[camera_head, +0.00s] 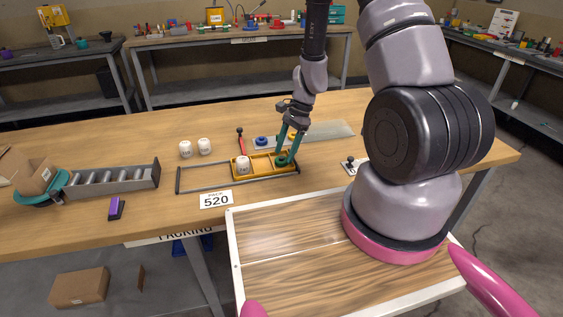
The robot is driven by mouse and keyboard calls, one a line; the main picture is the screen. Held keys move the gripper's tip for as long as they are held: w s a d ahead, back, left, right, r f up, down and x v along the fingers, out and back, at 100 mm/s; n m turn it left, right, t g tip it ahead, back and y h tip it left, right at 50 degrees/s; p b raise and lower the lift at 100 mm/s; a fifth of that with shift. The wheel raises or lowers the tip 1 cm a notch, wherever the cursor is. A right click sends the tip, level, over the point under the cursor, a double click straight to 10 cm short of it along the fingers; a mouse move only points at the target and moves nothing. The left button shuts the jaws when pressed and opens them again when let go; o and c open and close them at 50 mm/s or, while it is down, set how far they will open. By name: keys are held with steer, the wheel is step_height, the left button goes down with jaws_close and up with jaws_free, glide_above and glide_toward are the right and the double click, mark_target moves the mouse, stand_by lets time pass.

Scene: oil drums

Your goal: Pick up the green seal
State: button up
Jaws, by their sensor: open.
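The green seal (281,162) is a small dark green round piece. It sits at the right end of a yellow tray (262,176) on the wooden table. My gripper (286,157) points down over this end of the tray. Its two teal fingers are apart, one on either side of the green seal or just above it. I cannot tell whether they touch it. The fingers hide part of the seal.
A white drum-shaped piece (243,165) stands in the tray's left part. Two similar white pieces (186,148) stand behind left. A red-handled lever (241,141) and a blue ring (262,141) are behind the tray. A roller conveyor (112,182) lies left.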

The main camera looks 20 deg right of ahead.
steer(key=shift+x, duration=0.75)
jaws_close()
